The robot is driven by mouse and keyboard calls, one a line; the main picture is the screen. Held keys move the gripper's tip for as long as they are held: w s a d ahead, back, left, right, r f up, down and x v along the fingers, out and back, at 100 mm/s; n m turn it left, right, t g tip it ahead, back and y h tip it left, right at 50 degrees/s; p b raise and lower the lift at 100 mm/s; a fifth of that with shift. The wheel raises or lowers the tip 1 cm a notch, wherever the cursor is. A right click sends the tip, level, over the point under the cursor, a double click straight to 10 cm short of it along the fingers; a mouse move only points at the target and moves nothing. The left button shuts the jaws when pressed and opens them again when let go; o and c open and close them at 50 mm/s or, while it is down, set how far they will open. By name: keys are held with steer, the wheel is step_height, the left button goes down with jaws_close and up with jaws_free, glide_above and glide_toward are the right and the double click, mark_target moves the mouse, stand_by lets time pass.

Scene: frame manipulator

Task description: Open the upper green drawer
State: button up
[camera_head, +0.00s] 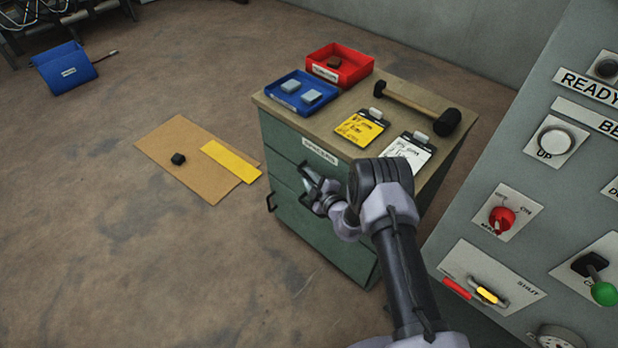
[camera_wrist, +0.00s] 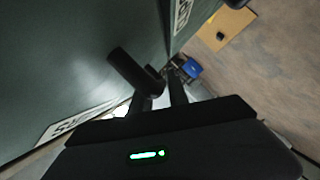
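The green cabinet (camera_head: 340,240) stands in the middle of the head view, with its drawers closed. The upper green drawer (camera_head: 283,143) has a white label on its front. My gripper (camera_head: 316,188) is at this drawer's front, where its handle would be, and covers that part. In the wrist view, a dark bar (camera_wrist: 132,72), probably the handle, lies beside my dark fingers (camera_wrist: 165,92) close to the green front. I cannot tell whether the fingers are open or closed around it.
On the cabinet top are a blue tray (camera_head: 318,107), a red tray (camera_head: 364,68), a mallet (camera_head: 405,98) and two clipboards. A grey control panel (camera_head: 560,190) stands close at right. Cardboard (camera_head: 180,190) lies on the floor; the floor before the drawers is clear.

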jaws_close()
steer(key=shift+s, duration=0.15)
stand_by(1.1)
